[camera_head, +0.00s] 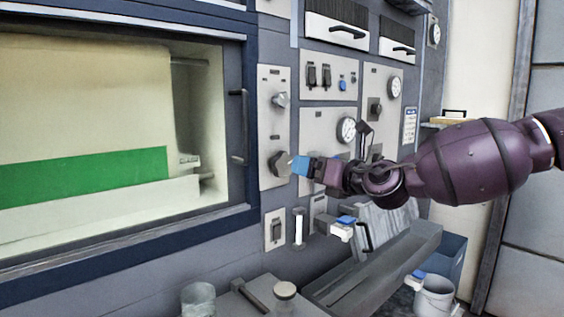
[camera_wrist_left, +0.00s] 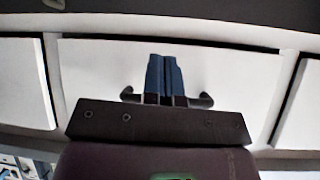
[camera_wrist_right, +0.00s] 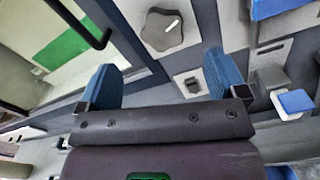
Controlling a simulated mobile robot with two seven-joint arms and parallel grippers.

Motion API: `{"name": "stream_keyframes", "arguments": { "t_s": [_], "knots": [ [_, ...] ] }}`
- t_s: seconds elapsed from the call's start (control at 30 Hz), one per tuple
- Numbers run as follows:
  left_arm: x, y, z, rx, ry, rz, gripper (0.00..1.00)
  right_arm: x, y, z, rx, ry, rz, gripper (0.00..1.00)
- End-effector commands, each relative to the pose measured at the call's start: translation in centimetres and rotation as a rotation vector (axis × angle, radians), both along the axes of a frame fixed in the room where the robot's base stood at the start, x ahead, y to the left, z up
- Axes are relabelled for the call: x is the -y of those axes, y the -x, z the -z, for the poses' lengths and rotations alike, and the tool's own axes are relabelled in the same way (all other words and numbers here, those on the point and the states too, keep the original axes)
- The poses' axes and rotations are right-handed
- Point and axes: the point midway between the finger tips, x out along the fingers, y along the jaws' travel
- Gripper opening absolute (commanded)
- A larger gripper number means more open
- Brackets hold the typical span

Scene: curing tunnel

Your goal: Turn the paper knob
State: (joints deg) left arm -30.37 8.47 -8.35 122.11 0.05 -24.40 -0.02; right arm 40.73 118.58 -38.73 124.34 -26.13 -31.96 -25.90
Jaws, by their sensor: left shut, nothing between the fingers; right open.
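A grey lobed knob (camera_head: 279,163) sits low on a light panel beside the paper window. Its label is too small to read, so I cannot tell by text that it is the paper knob. In the right wrist view the knob (camera_wrist_right: 162,30) shows a white pointer mark and lies beyond the fingertips. My right gripper (camera_head: 298,166) is just right of the knob. Its blue fingers (camera_wrist_right: 160,70) are spread apart with nothing between them. My left gripper (camera_wrist_left: 165,70) is shut and empty in front of a white panel with a dark handle; it is outside the head view.
A window door handle (camera_head: 238,127) is to the left and a switch (camera_head: 276,231) below. A jar (camera_head: 285,296) stands below.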

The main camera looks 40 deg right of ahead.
Motion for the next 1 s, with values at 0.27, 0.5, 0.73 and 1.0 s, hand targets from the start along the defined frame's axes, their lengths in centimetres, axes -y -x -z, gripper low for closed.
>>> {"name": "stream_keyframes", "arguments": {
  "t_s": [0.27, 0.5, 0.73, 1.0],
  "knots": [
    [-0.5, 2.4, 4.2, -0.09, -0.01, -0.001, 0.0, -0.2, -3.6, 1.3, -0.015, -0.003, 0.0, 0.91],
    [-0.7, 1.6, 5.6, -0.094, -0.02, 0.013, 0.0, -0.4, -6.7, 1.3, -0.015, -0.003, 0.002, 0.91],
    [-0.6, 1.7, 6.9, -0.112, -0.03, 0.026, 0.0, -0.6, -9.2, 1.1, -0.013, -0.003, 0.002, 0.91],
    [-0.2, 0.9, 6.2, -0.076, -0.044, 0.048, 0.0, -0.8, -10.4, 0.4, -0.005, -0.005, 0.0, 0.91]
  ]
}}
